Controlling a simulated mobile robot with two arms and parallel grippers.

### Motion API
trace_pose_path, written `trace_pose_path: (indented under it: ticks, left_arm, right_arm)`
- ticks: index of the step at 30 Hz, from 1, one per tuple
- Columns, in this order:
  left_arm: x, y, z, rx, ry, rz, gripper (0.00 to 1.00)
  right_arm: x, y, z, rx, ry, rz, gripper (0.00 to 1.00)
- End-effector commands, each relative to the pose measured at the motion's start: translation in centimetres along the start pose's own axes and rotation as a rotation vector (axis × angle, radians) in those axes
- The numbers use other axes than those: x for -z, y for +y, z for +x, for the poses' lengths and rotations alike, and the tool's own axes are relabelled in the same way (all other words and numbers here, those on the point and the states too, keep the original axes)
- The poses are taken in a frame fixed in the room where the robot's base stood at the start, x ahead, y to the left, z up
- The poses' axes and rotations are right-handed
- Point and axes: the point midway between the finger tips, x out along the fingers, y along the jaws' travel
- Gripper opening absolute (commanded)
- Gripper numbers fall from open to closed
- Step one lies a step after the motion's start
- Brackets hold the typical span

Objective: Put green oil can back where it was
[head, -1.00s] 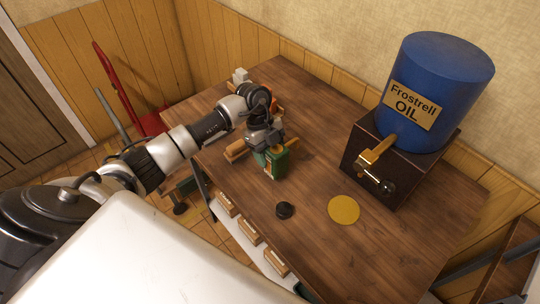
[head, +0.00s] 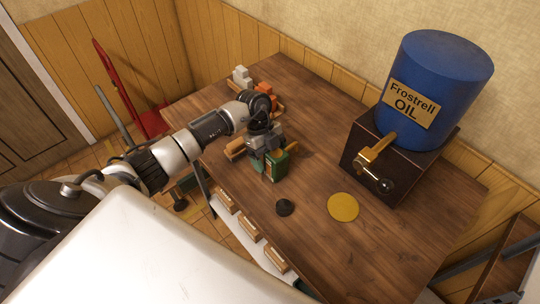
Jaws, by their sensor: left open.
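The green oil can (head: 278,166) stands on the wooden table, left of the yellow disc. My left gripper (head: 264,157) is open at the can's left side. It hides part of that side, and I cannot tell whether a finger still touches the can. My right gripper is not in view.
A blue oil drum (head: 437,85) sits on a dark box (head: 403,165) with a brass tap (head: 378,152). A yellow disc (head: 343,207) lies flat on the table (head: 390,243). Orange and white items (head: 264,90) stand at the back left. The front right is clear.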

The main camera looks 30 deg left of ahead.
Motion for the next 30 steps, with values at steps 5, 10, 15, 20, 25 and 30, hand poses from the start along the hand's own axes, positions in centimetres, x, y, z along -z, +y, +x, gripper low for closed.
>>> trace_pose_path:
  ticks: [5,10,15,20,25,30]
  left_arm:
    - [0.0,-0.1,-1.4,0.003,-0.003,0.0,0.81]
    - [-0.1,-0.1,-4.7,0.005,-0.005,0.001,0.81]
    - [-0.1,-0.1,-8.4,0.005,-0.004,0.0,0.81]
    - [0.0,0.0,-10.9,0.002,-0.002,0.0,0.81]
    - [0.1,0.0,-12.1,0.0,0.0,0.0,0.81]
    - [0.1,0.0,-12.3,-0.001,0.001,0.0,0.81]
  right_arm:
    - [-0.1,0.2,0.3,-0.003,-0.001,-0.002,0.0]
    - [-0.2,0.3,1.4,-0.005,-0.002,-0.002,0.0]
    - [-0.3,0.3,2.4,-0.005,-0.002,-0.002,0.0]
    - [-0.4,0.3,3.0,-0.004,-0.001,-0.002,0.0]
    - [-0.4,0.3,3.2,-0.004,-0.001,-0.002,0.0]
    - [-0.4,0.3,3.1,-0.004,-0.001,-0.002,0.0]
